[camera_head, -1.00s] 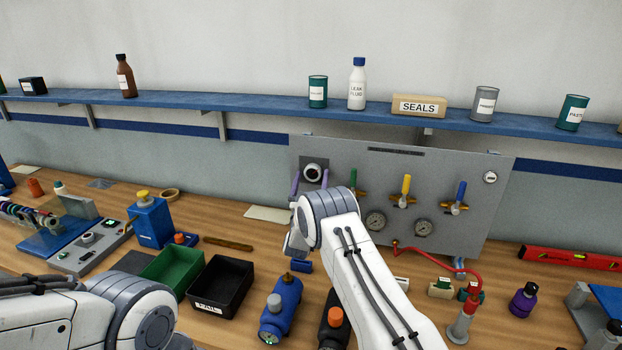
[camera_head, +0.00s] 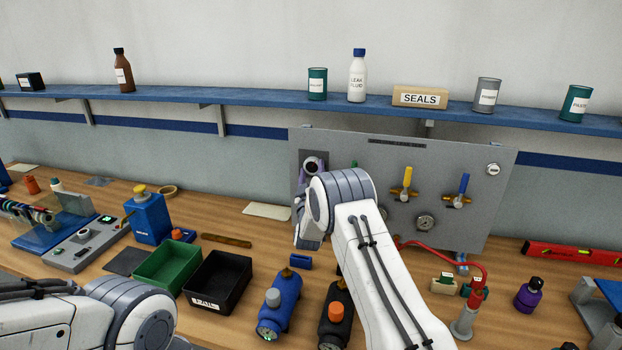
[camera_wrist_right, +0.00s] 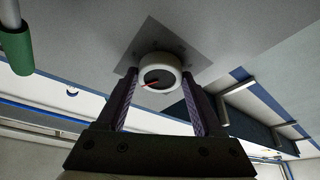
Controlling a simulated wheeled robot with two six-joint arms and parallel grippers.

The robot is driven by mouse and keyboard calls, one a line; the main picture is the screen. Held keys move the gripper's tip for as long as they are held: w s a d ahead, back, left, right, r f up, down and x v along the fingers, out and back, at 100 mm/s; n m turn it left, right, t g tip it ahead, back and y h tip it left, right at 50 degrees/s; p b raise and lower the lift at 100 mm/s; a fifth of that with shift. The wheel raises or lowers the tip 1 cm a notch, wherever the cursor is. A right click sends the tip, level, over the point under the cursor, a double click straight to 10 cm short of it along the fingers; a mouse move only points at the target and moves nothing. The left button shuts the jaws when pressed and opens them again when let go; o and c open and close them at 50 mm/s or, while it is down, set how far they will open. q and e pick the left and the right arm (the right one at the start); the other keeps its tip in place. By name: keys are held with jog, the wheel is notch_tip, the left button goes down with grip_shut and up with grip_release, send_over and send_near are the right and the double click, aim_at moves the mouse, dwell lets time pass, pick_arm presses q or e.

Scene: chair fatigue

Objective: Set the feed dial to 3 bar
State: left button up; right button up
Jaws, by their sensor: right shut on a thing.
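The feed dial (camera_head: 311,164) is a round white knob with a dark face on a dark plate, at the upper left of the grey upright panel (camera_head: 455,145). In the right wrist view the dial (camera_wrist_right: 158,82) has a red pointer on its face; I cannot read a scale there. My right gripper (camera_wrist_right: 159,76) has its two purple-grey fingers on either side of the dial and is shut on it. In the head view my right wrist hides most of the fingers. My left arm shows at the lower left, but its gripper is out of view.
The panel also carries yellow (camera_head: 406,179) and blue (camera_head: 463,184) valve levers and a gauge (camera_head: 425,222). A green valve handle (camera_wrist_right: 16,48) shows at the wrist view's left. A red hose (camera_head: 470,265), bins and bottles crowd the bench below. A blue shelf (camera_head: 250,101) runs above.

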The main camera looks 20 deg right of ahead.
jog(key=n+y+b, duration=0.1)
jog(key=n, duration=0.2)
jog(key=shift+d+y, duration=0.1)
jog(key=shift+y, duration=0.2)
jog(key=shift+r+n+y+b, duration=0.1)
jog(key=shift+n+y+b, duration=0.65)
jog(key=shift+n, duration=0.75)
jog(key=o, duration=1.4)
jog(key=shift+s, duration=0.1)
